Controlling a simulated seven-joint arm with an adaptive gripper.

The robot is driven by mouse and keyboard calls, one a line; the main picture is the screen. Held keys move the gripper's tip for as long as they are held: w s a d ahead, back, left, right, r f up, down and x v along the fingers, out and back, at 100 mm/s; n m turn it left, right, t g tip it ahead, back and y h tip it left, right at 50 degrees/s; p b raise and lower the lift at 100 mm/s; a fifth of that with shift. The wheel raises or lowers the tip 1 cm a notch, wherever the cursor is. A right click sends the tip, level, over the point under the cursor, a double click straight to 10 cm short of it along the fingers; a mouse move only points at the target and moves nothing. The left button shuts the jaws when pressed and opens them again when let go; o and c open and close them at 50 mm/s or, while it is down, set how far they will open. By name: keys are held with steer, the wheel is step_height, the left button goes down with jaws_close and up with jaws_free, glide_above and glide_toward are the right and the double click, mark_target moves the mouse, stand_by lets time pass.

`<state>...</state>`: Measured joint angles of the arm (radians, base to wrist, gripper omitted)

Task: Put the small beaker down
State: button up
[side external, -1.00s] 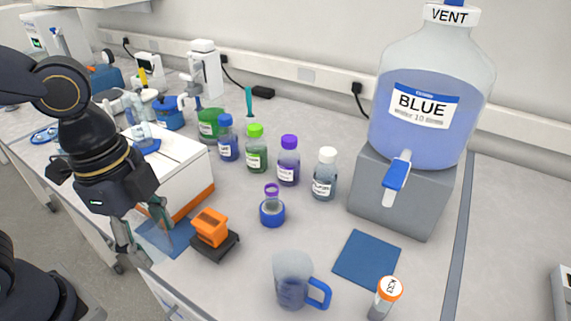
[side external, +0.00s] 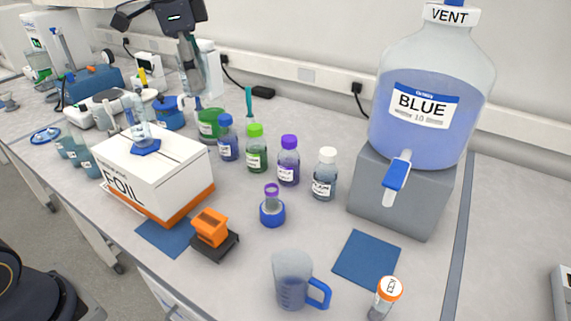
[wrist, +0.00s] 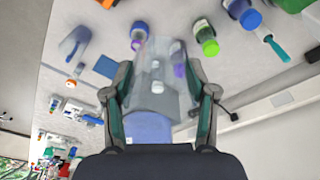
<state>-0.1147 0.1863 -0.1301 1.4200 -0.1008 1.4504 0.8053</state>
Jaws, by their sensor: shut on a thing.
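The small beaker (wrist: 158,75) is clear glass and sits between the two fingers of my gripper (wrist: 160,85) in the wrist view. The fingers are shut on its sides. In the side view my gripper (side external: 191,82) is raised at the upper left, in front of the white stand device on the bench's back side. The beaker's outline is hard to make out there, and I cannot tell how far it is above the bench.
A white foil box (side external: 150,185) bears a glass cylinder (side external: 140,130). Several capped bottles, a blue-handled jug (side external: 292,280), an orange rack (side external: 210,228) and the BLUE carboy (side external: 425,110) stand on the bench. Two blue mats, left (side external: 160,238) and right (side external: 367,260), are bare.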

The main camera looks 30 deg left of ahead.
steer(key=w+a+f+n, duration=0.2)
steer(key=w+a, duration=0.1)
steer(key=a, duration=0.6)
steer(key=w+a+f+n, duration=0.1)
steer(key=w+a+f, duration=0.15)
steer(key=a, duration=0.75)
steer(key=w+a+f+n, duration=0.15)
steer(key=w+a, duration=0.25)
steer(key=a, duration=0.5)
steer(key=shift+y, duration=0.4)
steer(key=f, duration=2.2)
steer(key=shift+s+a+f, duration=0.15)
steer(key=shift+s+f, duration=0.1)
steer(key=shift+f, duration=0.4)
steer(key=o, duration=0.9)
steer(key=shift+o, duration=0.2)
